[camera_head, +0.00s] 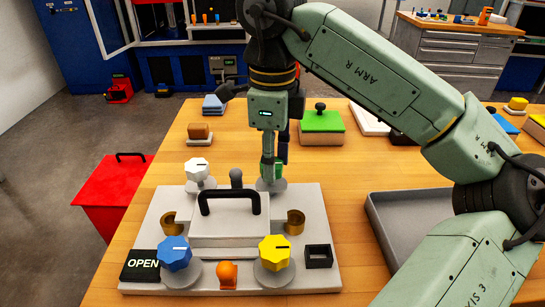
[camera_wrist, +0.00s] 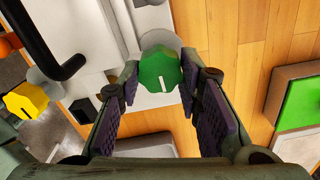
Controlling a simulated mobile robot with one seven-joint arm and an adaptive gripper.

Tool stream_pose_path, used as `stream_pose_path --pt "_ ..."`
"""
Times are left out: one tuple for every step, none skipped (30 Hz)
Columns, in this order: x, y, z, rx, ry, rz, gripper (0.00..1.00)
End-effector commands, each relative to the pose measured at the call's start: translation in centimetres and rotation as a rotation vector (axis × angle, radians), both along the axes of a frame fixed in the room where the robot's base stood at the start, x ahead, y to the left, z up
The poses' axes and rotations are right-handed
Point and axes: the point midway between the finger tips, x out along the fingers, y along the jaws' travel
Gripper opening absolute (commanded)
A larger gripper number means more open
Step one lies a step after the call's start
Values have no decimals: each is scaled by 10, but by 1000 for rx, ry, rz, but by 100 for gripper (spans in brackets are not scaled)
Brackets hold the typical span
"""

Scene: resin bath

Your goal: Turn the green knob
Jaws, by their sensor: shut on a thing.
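The green knob (camera_wrist: 158,67) with a white pointer line sits on a pale round base (camera_head: 271,185) at the back right of the light panel (camera_head: 160,238). My gripper (camera_wrist: 161,76) points down on it, with a finger on either side; it is shut on the knob. In the head view my gripper (camera_head: 272,160) covers most of the green knob (camera_head: 279,171). The pointer line points towards the bottom of the wrist view.
The panel also carries a white knob (camera_head: 197,171), a blue knob (camera_head: 174,253), a yellow knob (camera_head: 274,252), an orange knob (camera_head: 228,272) and a lid with a black handle (camera_head: 229,195). A grey tray (camera_head: 380,225) lies to the right. A green-topped block (camera_head: 321,122) stands behind.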

Motion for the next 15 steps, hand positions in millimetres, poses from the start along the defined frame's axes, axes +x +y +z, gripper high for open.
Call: stream_pose_path --pt "0 0 0 1 -1 3 4" --pt "0 0 0 1 -1 4 4" --pt "0 0 0 1 -1 4 4" --pt "0 0 0 1 -1 4 4" --pt "0 0 0 1 -1 4 4" --pt "0 0 1 1 -1 4 4" --pt "0 0 0 1 -1 4 4" --pt "0 0 0 1 -1 4 4" --pt "0 0 0 1 -1 4 4" --pt "0 0 1 1 -1 4 4" --pt "0 0 1 1 -1 4 33" --pt "0 0 1 1 -1 4 36" --pt "0 0 0 1 -1 4 38" --pt "0 0 0 1 -1 4 40" --pt "0 0 0 0 -1 4 43"
